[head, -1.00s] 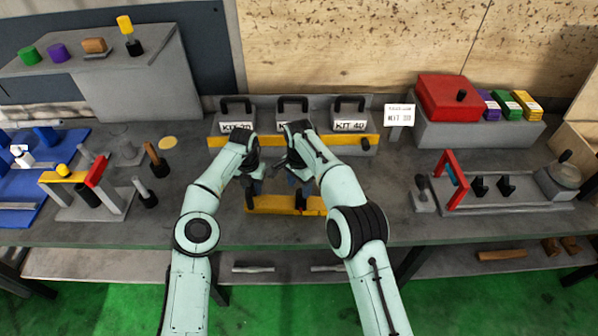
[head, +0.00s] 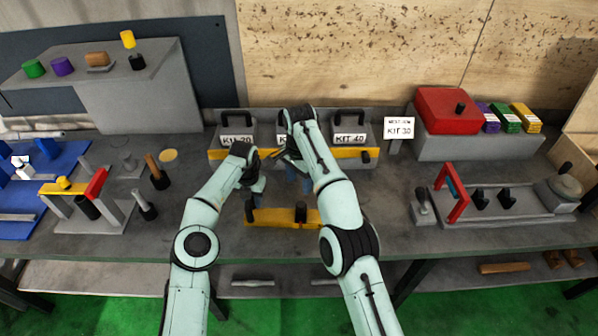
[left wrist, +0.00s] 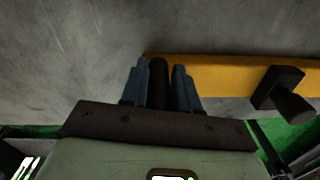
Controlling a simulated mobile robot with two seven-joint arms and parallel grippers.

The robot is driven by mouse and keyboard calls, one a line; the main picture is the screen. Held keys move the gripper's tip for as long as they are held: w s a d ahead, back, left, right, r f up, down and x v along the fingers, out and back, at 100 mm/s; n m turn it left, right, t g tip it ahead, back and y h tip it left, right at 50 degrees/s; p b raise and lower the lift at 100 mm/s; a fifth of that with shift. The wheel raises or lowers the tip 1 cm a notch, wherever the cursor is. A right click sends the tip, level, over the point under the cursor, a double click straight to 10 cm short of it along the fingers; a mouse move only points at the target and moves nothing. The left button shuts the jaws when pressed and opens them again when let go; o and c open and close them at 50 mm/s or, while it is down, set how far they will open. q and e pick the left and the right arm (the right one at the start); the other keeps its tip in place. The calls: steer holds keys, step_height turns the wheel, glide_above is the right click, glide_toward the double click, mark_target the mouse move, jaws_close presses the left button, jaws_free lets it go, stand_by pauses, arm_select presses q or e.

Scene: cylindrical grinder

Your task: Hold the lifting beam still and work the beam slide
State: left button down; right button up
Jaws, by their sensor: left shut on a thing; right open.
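The lifting beam (head: 274,216) is a yellow bar lying near the front of the bench; my right arm hides its right end in the head view. A black upright handle (head: 250,211) stands at its left end. My left gripper (head: 257,187) is shut on this handle, which shows between its blue fingers in the left wrist view (left wrist: 158,82). The beam slide (head: 300,211) is a black block with a knob on the beam; it also shows in the left wrist view (left wrist: 280,92), apart from the left fingers. My right gripper (head: 293,178) is open and empty above and behind the slide.
Grey kit boxes with black handles (head: 348,132) stand behind a yellow-fronted rack (head: 230,154). A fixture with a red frame (head: 456,191) is at the right, another (head: 97,183) at the left. Bare bench lies between the beam and the right fixture.

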arm_select(q)
steer(key=c, duration=0.8)
jaws_free()
steer(key=shift+o, duration=0.2)
step_height(320, 180, up, 8)
steer(key=shift+f, duration=0.2)
steer(key=shift+f, duration=0.1)
